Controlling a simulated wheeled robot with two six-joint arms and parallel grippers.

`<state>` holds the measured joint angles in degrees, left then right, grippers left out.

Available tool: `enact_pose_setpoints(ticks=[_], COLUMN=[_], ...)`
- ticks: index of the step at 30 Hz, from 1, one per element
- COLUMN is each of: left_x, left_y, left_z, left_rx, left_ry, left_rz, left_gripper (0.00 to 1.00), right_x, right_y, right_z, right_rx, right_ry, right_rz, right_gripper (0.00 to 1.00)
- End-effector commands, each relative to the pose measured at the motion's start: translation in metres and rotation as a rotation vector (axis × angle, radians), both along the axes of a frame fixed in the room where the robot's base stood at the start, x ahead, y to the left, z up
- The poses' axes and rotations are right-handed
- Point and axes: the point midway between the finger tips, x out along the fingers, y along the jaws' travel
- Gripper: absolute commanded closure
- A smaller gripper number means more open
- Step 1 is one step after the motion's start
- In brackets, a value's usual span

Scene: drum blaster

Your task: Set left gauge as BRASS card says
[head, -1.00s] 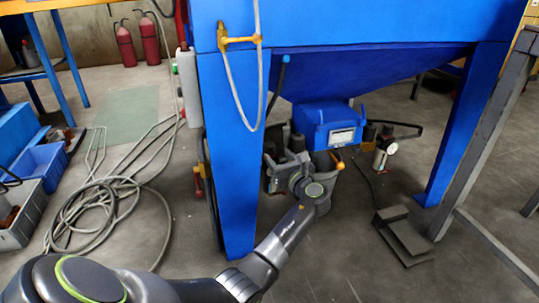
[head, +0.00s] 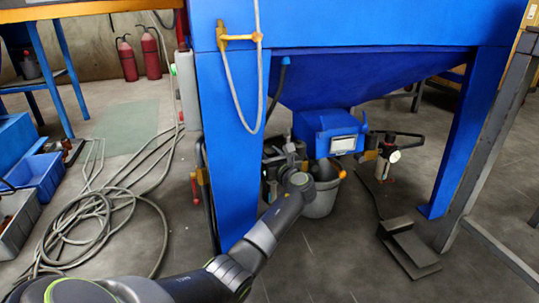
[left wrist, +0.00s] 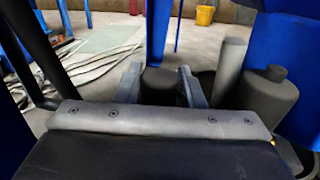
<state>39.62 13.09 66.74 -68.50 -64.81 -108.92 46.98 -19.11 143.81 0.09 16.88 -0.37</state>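A round white-faced gauge (head: 394,156) shows at the right of the hopper outlet in the head view; its reading is too small to make out. It is the only gauge dial I can see. A pale label (head: 342,144) sits on the blue outlet box; its writing is not legible, and I cannot identify a BRASS card. My left gripper (head: 284,153) is under the hopper, left of the outlet box and well apart from the gauge. In the left wrist view its fingers (left wrist: 160,80) stand apart, with a dark cylinder (left wrist: 160,86) showing between them. My right gripper is out of view.
A blue cabinet leg (head: 232,150) stands close left of my left forearm. A grey bucket (head: 322,195) is beneath the outlet. A foot pedal (head: 410,248) lies on the floor at right. Coiled hoses (head: 95,225) cover the left floor.

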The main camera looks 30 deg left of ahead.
Motion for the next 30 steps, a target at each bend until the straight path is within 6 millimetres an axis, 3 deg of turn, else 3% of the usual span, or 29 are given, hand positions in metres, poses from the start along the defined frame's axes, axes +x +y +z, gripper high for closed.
enact_pose_setpoints(ticks=[1,6,30], left_x=[-0.0001,-0.0002,-0.0008], left_y=[-0.0002,-0.0003,0.0001], left_z=[-0.0003,-0.0004,-0.0013], left_rx=[0.0,0.0,0.001], left_ry=[0.0,0.0,0.002], left_rz=[0.0,0.0,0.281], left_gripper=[0.71,0.9,0.9], right_x=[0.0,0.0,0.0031], right_y=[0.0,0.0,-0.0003], right_z=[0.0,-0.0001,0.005], right_rx=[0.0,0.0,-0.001], right_ry=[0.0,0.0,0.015], right_rz=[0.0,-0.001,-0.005], right_gripper=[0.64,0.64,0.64])
